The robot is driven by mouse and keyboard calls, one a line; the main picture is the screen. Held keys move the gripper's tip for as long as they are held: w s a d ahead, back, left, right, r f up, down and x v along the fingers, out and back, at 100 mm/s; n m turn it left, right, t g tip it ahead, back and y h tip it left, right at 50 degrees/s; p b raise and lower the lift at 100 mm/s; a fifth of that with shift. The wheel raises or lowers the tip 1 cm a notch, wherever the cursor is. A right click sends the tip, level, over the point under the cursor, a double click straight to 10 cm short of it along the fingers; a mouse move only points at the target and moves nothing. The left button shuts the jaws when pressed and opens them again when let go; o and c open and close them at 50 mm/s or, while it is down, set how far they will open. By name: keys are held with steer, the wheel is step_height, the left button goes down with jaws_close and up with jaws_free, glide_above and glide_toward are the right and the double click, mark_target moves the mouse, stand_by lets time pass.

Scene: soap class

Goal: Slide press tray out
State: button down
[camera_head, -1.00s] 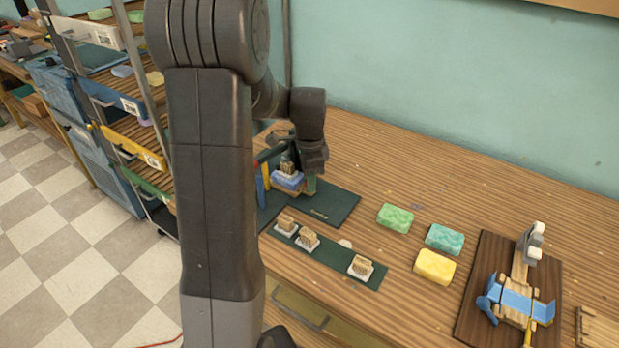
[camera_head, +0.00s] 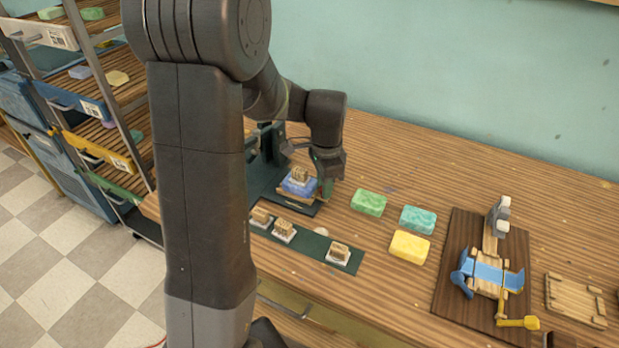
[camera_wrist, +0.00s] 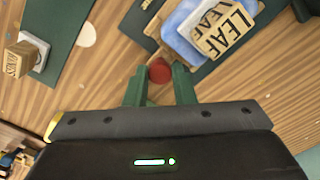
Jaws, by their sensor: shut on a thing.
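The press tray (camera_head: 284,196) is a small wooden tray at the right end of the dark green press base (camera_head: 262,182). It carries a blue soap (camera_head: 292,188) with a wooden stamp block (camera_head: 300,174) on top. The dark green press frame (camera_head: 264,142) stands behind and left of the tray, partly hidden by my arm. My gripper (camera_head: 322,190) is at the tray's right side. In the wrist view, my gripper (camera_wrist: 160,84) is shut on the tray's red knob (camera_wrist: 160,70). There the stamp (camera_wrist: 226,32) reads LEAF above the blue soap (camera_wrist: 180,36).
A green strip (camera_head: 312,248) in front holds three stamps on white pads. Green (camera_head: 369,202), teal (camera_head: 418,219) and yellow soaps (camera_head: 410,246) lie to the right. Farther right is a dark board (camera_head: 450,258) with a blue-and-wood device. A shelf rack (camera_head: 100,110) stands left.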

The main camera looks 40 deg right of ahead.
steer(key=shift+s, duration=0.1)
steer(key=c, duration=1.6)
jaws_free()
steer(key=shift+o, duration=0.5)
steer(key=shift+s+d, duration=0.15)
steer(key=shift+s, duration=0.05)
steer(key=shift+w, duration=0.1)
steer(key=shift+r, duration=0.3)
step_height(320, 180, up, 13)
steer(key=shift+p, duration=0.4)
